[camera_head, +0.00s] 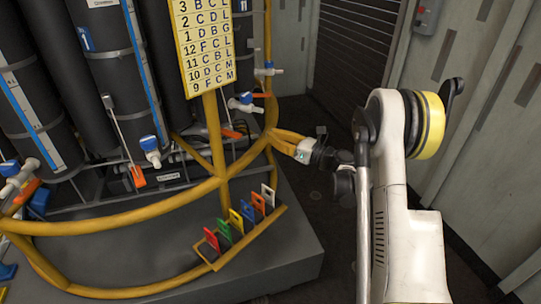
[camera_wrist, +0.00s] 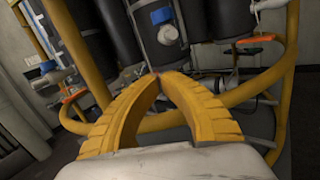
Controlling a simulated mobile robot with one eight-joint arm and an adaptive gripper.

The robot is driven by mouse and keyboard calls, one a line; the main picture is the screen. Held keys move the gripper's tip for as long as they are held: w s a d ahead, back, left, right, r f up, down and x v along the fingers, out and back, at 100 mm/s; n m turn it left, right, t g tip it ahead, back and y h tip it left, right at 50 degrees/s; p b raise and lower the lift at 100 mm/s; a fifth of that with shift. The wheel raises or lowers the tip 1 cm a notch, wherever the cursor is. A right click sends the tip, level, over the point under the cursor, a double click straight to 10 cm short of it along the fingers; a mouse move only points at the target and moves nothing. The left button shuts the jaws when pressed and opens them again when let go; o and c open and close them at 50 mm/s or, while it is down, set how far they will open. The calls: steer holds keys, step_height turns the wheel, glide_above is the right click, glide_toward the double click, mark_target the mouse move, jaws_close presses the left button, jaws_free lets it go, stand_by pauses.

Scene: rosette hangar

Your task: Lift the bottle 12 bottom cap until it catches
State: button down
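My gripper (camera_head: 274,135) has yellow fingers and reaches in from the right toward the bottle rack. In the wrist view its fingers (camera_wrist: 158,76) curve together and meet at the tips, with nothing seen held. In the head view, blue-and-white fittings (camera_head: 150,150) and another one (camera_head: 243,102) sit low on the rack.
A yellow pipe frame (camera_head: 120,213) curves around the rack, close to my fingertips. A yellow letter sign (camera_head: 206,45) stands on a post. Several coloured tags (camera_head: 248,210) line a tray below. Orange handles (camera_head: 137,176) hang by the bottles. Dark floor lies right of the rack.

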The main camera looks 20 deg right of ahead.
step_height(320, 180, down, 6)
steer(key=s+n+g+y, duration=0.1)
steer(key=s+n+g, duration=0.1)
steer(key=n, duration=0.1)
steer(key=p, duration=0.1)
glide_toward(240, 135)
steer(key=shift+w+a+f, duration=1.15)
steer(key=shift+a+f, duration=0.15)
steer(key=shift+a, duration=0.15)
steer(key=shift+x, duration=2.65)
steer(key=shift+r, duration=0.1)
steer(key=shift+w+a+r+p, duration=0.15)
steer(key=shift+r+p, duration=0.2)
steer(key=shift+r, duration=0.6)
steer(key=shift+w+a+r+p, duration=0.1)
steer(key=shift+w+r+p, duration=0.2)
steer(key=shift+r, duration=0.7)
steer(key=shift+s+d+f+b, duration=0.1)
steer(key=shift+s+f+b, duration=0.15)
steer(key=shift+f+b, duration=0.7)
steer(key=shift+s+d+f+b, duration=0.2)
steer(key=shift+f+b, duration=0.55)
steer(key=shift+f, duration=0.4)
steer(key=shift+s, duration=0.1)
